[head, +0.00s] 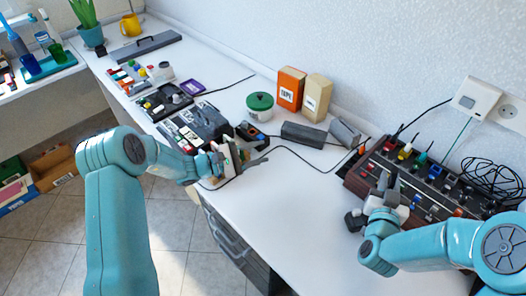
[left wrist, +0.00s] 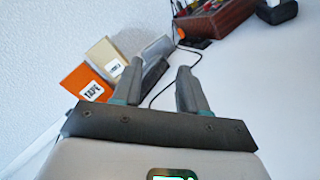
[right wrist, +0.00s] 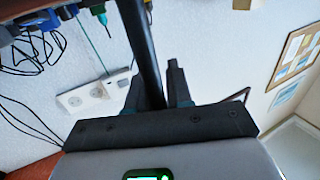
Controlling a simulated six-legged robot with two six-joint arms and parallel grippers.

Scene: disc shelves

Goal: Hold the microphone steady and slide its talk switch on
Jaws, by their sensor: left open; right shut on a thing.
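My right gripper (head: 388,186) is in front of the red-sided control panel, low over the white table. In the right wrist view it is shut on a dark, rod-like body (right wrist: 137,40), which I take to be the microphone. A dark rounded end (head: 354,220) shows beside this gripper in the head view. No talk switch can be made out. My left gripper (head: 262,160) is open and empty above the table's front edge, well left of the right one. Its two fingers (left wrist: 158,82) stand apart with nothing between them.
The control panel (head: 437,184) with coloured knobs lies at the right, cables behind it. An orange box (head: 290,88), a cream box (head: 316,97), grey blocks (head: 303,134) and a green-lidded jar (head: 260,107) stand along the wall. The table's front middle is clear.

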